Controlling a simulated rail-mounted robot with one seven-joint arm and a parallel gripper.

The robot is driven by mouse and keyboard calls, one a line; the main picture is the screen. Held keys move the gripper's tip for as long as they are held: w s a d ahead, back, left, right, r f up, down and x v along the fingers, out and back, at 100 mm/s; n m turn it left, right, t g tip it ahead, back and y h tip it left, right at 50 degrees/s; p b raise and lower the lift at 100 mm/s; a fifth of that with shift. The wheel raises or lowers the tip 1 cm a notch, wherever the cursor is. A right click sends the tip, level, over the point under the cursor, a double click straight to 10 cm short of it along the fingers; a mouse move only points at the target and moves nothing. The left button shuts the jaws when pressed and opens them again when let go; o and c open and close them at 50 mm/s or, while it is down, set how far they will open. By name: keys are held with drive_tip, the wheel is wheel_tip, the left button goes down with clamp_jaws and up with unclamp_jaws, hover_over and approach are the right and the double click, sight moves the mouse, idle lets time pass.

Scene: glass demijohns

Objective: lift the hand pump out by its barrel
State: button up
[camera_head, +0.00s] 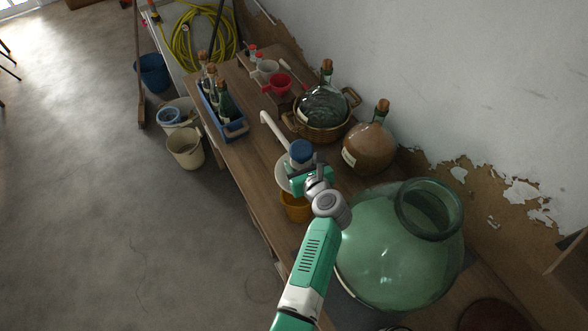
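The hand pump shows a blue top (301,151) and a white spout pipe (273,128) that reaches up and left. My gripper (306,169) is right at the pump, just below the blue top in the picture. The pump's barrel is hidden behind my gripper and wrist. My fingers are small and partly covered, so I cannot tell whether they are closed on the barrel. A pale round rim (282,180) shows beside my gripper, with an orange container (296,208) below it.
A large green glass demijohn (400,255) stands close right of my arm. A brown demijohn (369,149) and a dark one in a wicker basket (319,130) stand near the wall. A blue bottle crate (235,130) is at the left bench edge.

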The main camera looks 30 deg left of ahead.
sight(299, 142)
drive_tip(key=shift+r+p, duration=3.4)
drive_tip(key=shift+r, duration=0.7)
